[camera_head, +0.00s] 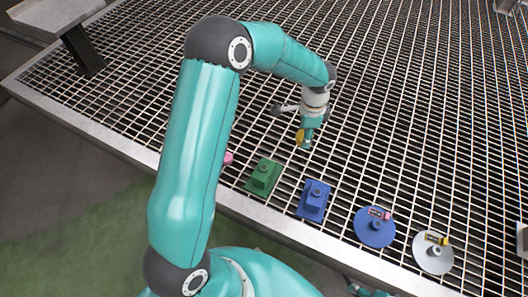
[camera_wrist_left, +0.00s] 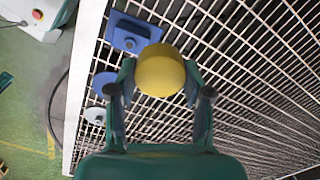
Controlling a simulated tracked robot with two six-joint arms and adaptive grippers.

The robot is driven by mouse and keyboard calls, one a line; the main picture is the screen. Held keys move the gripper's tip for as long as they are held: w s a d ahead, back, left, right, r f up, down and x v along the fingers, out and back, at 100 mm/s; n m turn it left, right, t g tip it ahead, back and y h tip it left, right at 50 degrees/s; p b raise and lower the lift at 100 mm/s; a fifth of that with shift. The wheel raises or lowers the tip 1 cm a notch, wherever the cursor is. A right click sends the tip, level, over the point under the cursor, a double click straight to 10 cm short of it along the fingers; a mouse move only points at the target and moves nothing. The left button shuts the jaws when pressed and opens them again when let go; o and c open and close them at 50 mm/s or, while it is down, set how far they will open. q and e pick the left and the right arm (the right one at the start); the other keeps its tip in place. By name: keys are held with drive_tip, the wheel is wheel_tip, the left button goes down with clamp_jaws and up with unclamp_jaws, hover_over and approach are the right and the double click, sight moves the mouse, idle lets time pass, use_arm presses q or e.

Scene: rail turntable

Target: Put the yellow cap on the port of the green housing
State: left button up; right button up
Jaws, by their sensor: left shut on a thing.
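The yellow cap (camera_wrist_left: 160,71) is held between the fingers of my left gripper (camera_wrist_left: 160,92), which is shut on it. The green housing does not show in the left wrist view. My right gripper is not clearly in view.
A blue housing (camera_head: 314,200) stands right of the green one. Further right are a blue disc (camera_head: 374,229) with a pink-marked piece and a grey disc (camera_head: 432,256) with a yellow-marked piece. A pink object (camera_head: 228,157) is partly hidden by my arm. The grating (camera_head: 420,110) behind is clear.

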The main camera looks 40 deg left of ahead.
use_arm(q)
drive_tip(key=s+a+f+m, duration=0.3)
drive_tip(key=a+f+m, duration=0.3)
drive_tip(key=f+m, duration=0.15)
drive_tip(key=m, duration=0.9)
hover_over(264, 168)
wheel_tip(264, 168, down, 6)
wheel_tip(264, 168, down, 6)
drive_tip(key=b, duration=0.6)
drive_tip(key=shift+f, duration=0.1)
drive_tip(key=shift+f+b, duration=0.9)
drive_tip(key=shift+f, duration=0.35)
drive_tip(key=shift+f, duration=0.15)
drive_tip(key=o, duration=1.1)
